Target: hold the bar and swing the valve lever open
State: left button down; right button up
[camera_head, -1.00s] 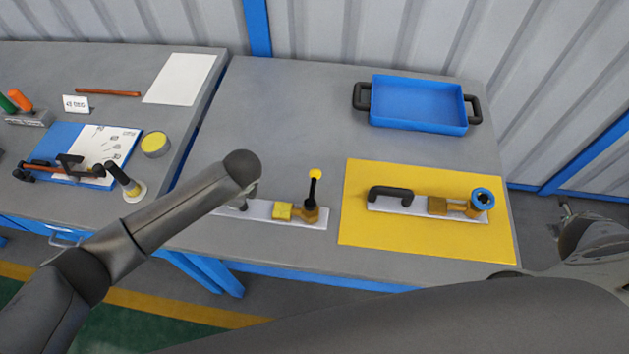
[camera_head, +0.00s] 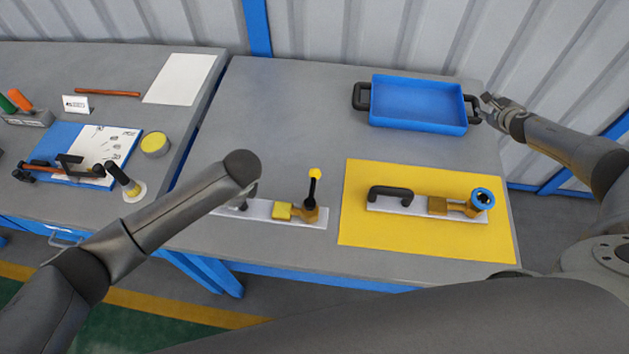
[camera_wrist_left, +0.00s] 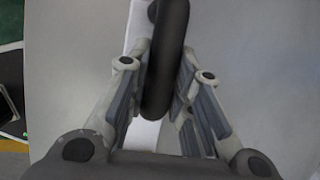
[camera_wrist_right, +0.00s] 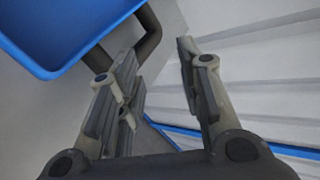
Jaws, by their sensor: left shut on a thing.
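A pale plate (camera_head: 265,212) on the bench carries a yellow block (camera_head: 282,211) and a brass valve (camera_head: 308,213). Its valve lever (camera_head: 314,186) is black with a yellow ball and stands up from the valve. My left gripper (camera_head: 248,192) is at the plate's left end, mostly hidden by my forearm in the head view. In the left wrist view its fingers are shut on the black bar (camera_wrist_left: 168,60). My right gripper (camera_head: 488,103) is open and empty beside the blue tray's right handle. Its fingers are apart in the right wrist view (camera_wrist_right: 158,65).
The blue tray (camera_head: 418,128) stands at the back right; its right handle (camera_wrist_right: 150,35) is close to my right fingers. A yellow mat (camera_head: 370,232) bears a second plate with a black handle (camera_head: 391,192) and a blue-ringed valve (camera_head: 482,198). A side bench holds tools and papers.

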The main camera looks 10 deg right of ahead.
jog(key=w+a+r+m, duration=0.1)
jog(key=w+a+m, duration=0.25)
jog(key=a, duration=0.45)
jog(key=w+a+r+m, duration=0.1)
jog(key=w+a+m, duration=0.2)
jog(key=a+m, duration=0.3)
jog(key=m+g+y, duration=0.5)
jog(key=g+y, duration=0.2)
jog(key=g, duration=0.3)
send_near(313, 187)
jog(key=shift+n, duration=0.25)
jog(key=x, duration=0.8)
jog(key=shift+a+f, duration=0.1)
jog(key=shift+f, duration=0.05)
grip_shut()
